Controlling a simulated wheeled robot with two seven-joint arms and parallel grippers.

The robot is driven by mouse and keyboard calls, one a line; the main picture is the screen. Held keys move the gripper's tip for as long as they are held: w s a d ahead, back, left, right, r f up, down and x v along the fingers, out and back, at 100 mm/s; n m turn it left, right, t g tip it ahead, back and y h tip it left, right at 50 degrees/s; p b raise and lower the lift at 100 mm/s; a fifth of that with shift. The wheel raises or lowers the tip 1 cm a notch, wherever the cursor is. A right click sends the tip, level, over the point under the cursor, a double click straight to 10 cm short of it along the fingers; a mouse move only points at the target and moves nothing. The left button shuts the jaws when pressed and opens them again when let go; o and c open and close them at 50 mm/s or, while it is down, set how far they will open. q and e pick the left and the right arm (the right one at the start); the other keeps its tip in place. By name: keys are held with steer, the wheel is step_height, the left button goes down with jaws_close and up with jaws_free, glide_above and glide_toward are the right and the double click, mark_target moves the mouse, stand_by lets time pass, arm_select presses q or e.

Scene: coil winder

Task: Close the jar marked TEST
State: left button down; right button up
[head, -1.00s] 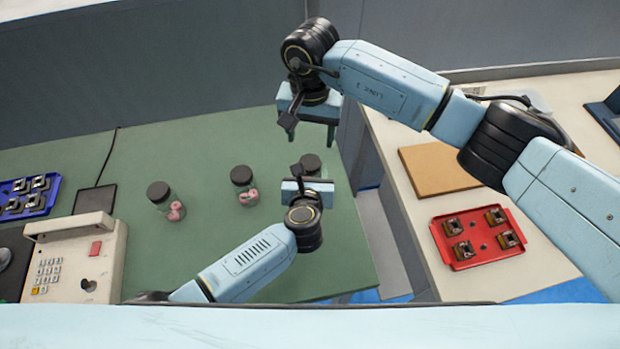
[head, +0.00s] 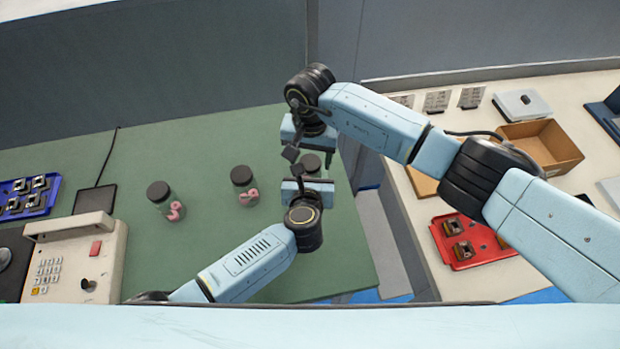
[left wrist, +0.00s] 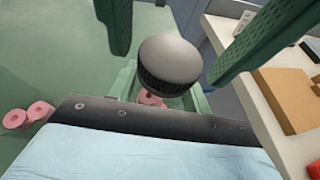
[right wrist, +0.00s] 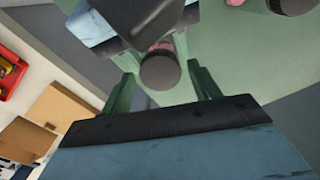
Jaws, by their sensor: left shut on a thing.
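My left gripper (head: 308,179) is shut on this jar from the near side. In the left wrist view the lid (left wrist: 168,62) is on top, with pink contents (left wrist: 150,97) below it. Whether it is seated cannot be told. My right gripper (right wrist: 162,84) is open above the jar, its green fingers on either side of the lid (right wrist: 161,70), apart from it. No TEST marking is legible.
Two more dark-lidded jars with pink contents, one at the left (head: 172,207) and one in the middle (head: 248,197), stand on the green bench (head: 205,255). A blue tray (head: 38,208) and a telephone-like device (head: 75,258) are left. The right counter holds a red tray (head: 470,255) and an open cardboard box (head: 545,150).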

steer(key=c, duration=0.9)
steer(key=m, duration=0.5)
steer(key=shift+c, duration=0.2)
steer(key=m, duration=0.5)
steer(key=shift+d, duration=0.1)
steer(key=o, duration=1.1)
steer(key=shift+r, duration=2.25)
steer(key=shift+c, duration=0.5)
